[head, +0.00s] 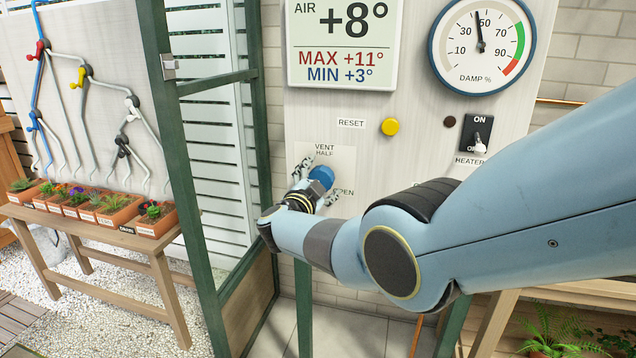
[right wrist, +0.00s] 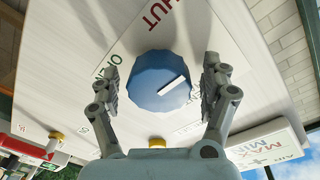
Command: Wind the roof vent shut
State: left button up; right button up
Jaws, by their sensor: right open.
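The roof vent knob (head: 321,177) is a round blue dial on the pale panel, under the words VENT HALF. In the right wrist view the knob (right wrist: 158,82) shows a white pointer line. The line points between the HALF and the red SHUT marks; OPEN is on the other side. My right gripper (right wrist: 162,80) is open, with one finger on each side of the knob and small gaps visible between. In the head view the right gripper (head: 318,188) reaches the knob and partly hides the dial and the SHUT mark. My left gripper is not in view.
A yellow reset button (head: 390,127) and a heater switch (head: 477,134) are to the knob's right. Above are an air display (head: 343,45) and a damp gauge (head: 481,46). A green door frame (head: 190,180) stands at left, near my right wrist.

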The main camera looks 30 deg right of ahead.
jog(key=v, duration=1.2)
jog(key=s+a+f+n+y+b, duration=0.2)
jog(key=s+f+n+y, duration=0.3)
jog(key=f, duration=0.7)
jog(key=s+a+f+n+t+y+b, duration=0.1)
jog(key=s+a+f+n+y, duration=0.15)
jog(key=s+f+n, duration=0.65)
jog(key=s+a+f+n+y+b, duration=0.15)
jog(key=s+f+y, duration=0.3)
jog(key=f, duration=1.05)
jog(key=s+f+n+g+y+b, duration=0.25)
jog(key=s+f+g, duration=0.25)
jog(key=s+f, duration=0.95)
jog(key=s+d+f+g, duration=0.1)
jog(key=s+g, duration=0.1)
jog(key=s, duration=0.6)
jog(key=s+d+f+n+g+b, duration=0.1)
jog(key=s+d+f+g, duration=0.1)
jog(key=s, duration=0.6)
jog(key=s+d+f+g, duration=0.1)
jog(key=s+d+g, duration=0.1)
jog(key=s, duration=0.6)
jog(key=shift+s+f+n+h, duration=0.25)
jog(key=shift+n+h, duration=0.15)
jog(key=shift+h, duration=0.05)
